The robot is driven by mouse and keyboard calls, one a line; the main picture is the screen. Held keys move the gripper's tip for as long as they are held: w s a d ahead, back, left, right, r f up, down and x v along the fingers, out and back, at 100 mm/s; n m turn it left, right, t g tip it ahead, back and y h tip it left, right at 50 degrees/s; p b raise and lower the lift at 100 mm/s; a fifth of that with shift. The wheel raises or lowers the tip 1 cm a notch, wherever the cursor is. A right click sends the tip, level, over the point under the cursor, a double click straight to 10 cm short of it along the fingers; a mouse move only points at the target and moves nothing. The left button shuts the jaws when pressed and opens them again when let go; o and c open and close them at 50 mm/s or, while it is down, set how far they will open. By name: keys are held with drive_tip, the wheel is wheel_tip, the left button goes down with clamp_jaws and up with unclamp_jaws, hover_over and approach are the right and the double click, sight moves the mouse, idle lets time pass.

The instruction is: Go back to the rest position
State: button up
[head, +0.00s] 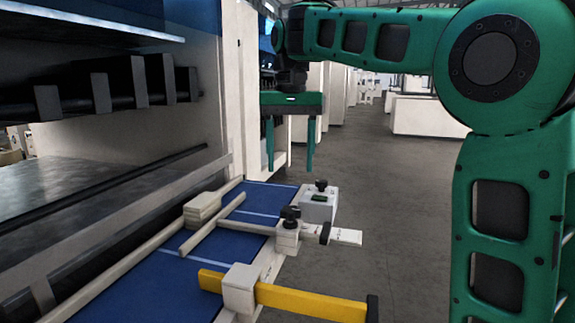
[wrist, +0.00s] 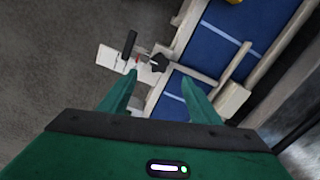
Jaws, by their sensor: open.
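My gripper (head: 290,146) hangs at the end of my green arm in the head view, pointing down above the far end of the blue conveyor bed. Its two green fingers are apart, with nothing between them. In the wrist view my gripper (wrist: 158,98) is also open and empty, its fingers on either side of the conveyor's rail below. The fingers look clear of the parts beneath them.
A yellow bar (head: 310,302) juts out at the front. A large machine stands at left. The grey floor (head: 400,200) at right is open.

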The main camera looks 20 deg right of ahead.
drive_tip(key=s+d+f+m, duration=0.1)
drive_tip(key=s+d+f, duration=1.1)
drive_tip(key=s+d, duration=0.15)
drive_tip(key=s+d+f+m, duration=0.1)
drive_tip(key=s+d+f, duration=0.3)
drive_tip(key=s+f, duration=1)
drive_tip(key=s, duration=0.3)
drive_tip(key=shift+s+f, duration=0.25)
drive_tip(key=shift+s, duration=0.05)
